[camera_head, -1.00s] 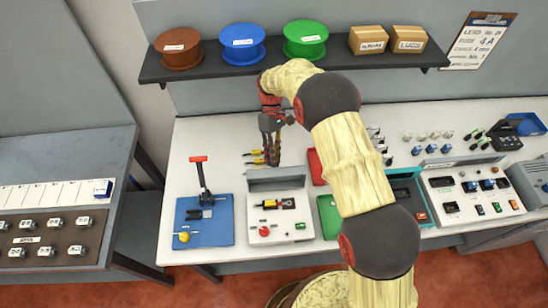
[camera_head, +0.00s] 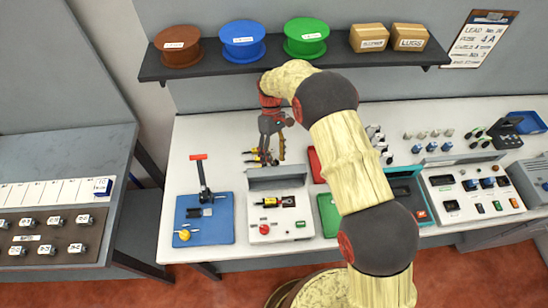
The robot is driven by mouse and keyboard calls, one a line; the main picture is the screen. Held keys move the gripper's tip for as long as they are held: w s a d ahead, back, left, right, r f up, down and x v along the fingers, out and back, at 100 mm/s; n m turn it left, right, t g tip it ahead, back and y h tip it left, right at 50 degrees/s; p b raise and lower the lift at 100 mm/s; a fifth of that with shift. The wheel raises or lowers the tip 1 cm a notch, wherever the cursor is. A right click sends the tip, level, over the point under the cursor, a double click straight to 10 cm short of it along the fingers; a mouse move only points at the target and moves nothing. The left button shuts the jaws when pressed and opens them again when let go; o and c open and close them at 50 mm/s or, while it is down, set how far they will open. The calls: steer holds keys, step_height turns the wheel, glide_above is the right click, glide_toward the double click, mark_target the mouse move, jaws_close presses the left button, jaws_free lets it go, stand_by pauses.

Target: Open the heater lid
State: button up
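The heater (camera_head: 262,231) is a white box on the bench with a red knob and small buttons on its front. Its grey lid (camera_head: 268,183) stands raised along the back edge, and the recess in front of it is uncovered. A yellow, black and red piece (camera_head: 280,202) lies in that recess. My gripper (camera_head: 272,158) is behind and above the lid, pointing down. Its two fingers are apart, with nothing seen held between them, and it appears clear of the lid.
Yellow-handled tools (camera_head: 252,155) lie behind the gripper. A blue press base (camera_head: 205,228) with a red-handled lever stands left of the heater. Red (camera_head: 315,163) and green (camera_head: 327,214) trays are at its right. A shelf (camera_head: 215,72) with spools and boxes hangs above.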

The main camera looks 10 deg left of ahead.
steer(key=shift+s+d+f, duration=0.25)
steer(key=shift+d+f, duration=0.05)
steer(key=shift+f, duration=0.1)
step_height(320, 180, up, 11)
steer(key=shift+w+a+f, duration=0.15)
steer(key=shift+w+a, duration=0.1)
steer(key=shift+a, duration=0.05)
steer(key=f, duration=0.1)
steer(key=f+m, duration=0.1)
steer(key=s+d+f+m, duration=0.1)
steer(key=shift+f+t, duration=0.25)
steer(key=shift+t, duration=0.05)
steer(key=s+d+r+m+t+b, duration=0.4)
steer(key=s+d+r+t+b, duration=0.1)
steer(key=s+d, duration=0.6)
steer(key=s+d+r+m+t+y+b, duration=0.1)
steer(key=s+d+r+m+t+b, duration=0.4)
steer(key=s+d+b, duration=0.4)
steer(key=shift+s+d+r+m+t, duration=0.4)
steer(key=shift+s+d+r, duration=0.9)
steer(key=shift+d, duration=1.7)
